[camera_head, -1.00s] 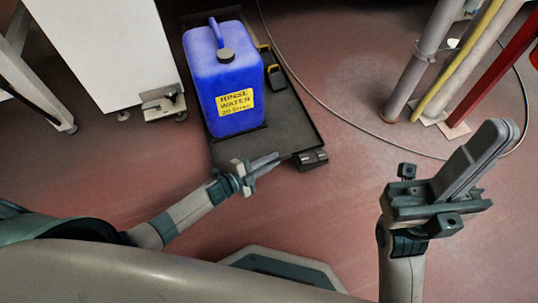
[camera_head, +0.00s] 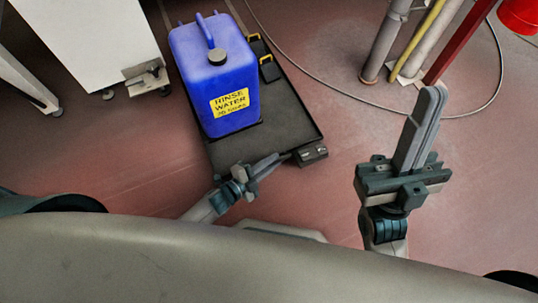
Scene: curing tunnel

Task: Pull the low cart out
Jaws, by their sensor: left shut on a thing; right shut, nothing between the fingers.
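The low cart (camera_head: 290,115) is a flat black platform on the floor in the head view, with a dark rim. A blue jerrycan (camera_head: 235,80) labelled "RINSE WATER" stands upright on it. My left gripper (camera_head: 272,166) is at the cart's near edge, shut on a part of the cart there; its fingertips partly hide the exact grip. My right gripper (camera_head: 430,98) is shut and empty, raised to the right of the cart, apart from it.
Two dark items with yellow handles (camera_head: 268,67) lie on the cart behind the jerrycan. A white cabinet (camera_head: 85,40) stands to the left. Pipes (camera_head: 385,45), a red post (camera_head: 458,45) and a thin cable (camera_head: 320,85) are to the right. The floor near the cart is open.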

